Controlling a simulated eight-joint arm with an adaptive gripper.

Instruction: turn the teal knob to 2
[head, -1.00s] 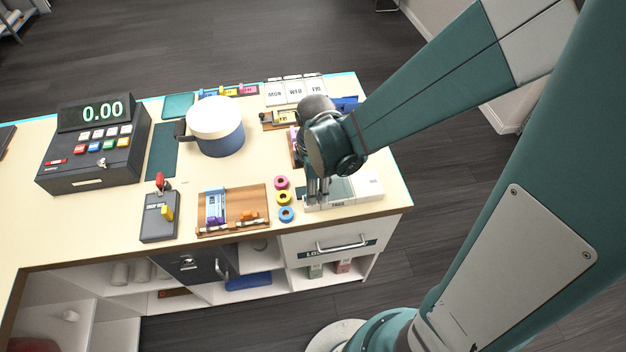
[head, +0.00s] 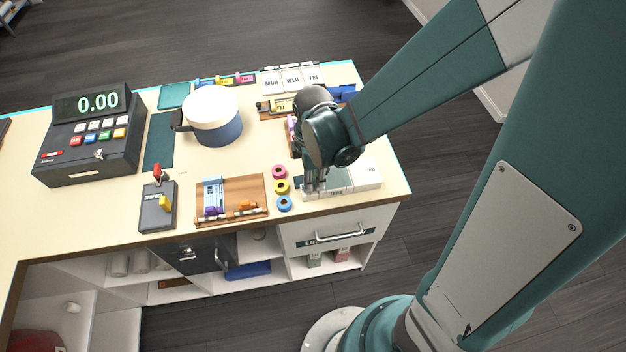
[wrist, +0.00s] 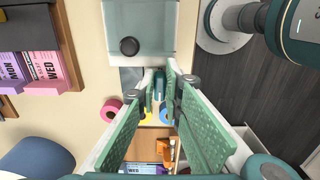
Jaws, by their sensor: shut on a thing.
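The teal knob (wrist: 158,83) shows in the wrist view between my fingertips, beside a pale device with a glassy teal top (wrist: 150,32). My gripper (wrist: 160,88) is shut on the knob, with its two green finger pads on either side. In the head view my gripper (head: 315,186) points down at the left end of the same white device (head: 368,174) near the counter's front right. The fingers hide the knob there. I cannot read its pointer or any number marks in either view.
Pink, yellow and blue tape rolls (head: 281,186) sit close left of my gripper. A wooden tray (head: 245,187) lies further left, and a switch box (head: 157,207) beyond it. A blue pot (head: 213,118) and a cash register (head: 88,135) stand behind. Drawers are below the counter.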

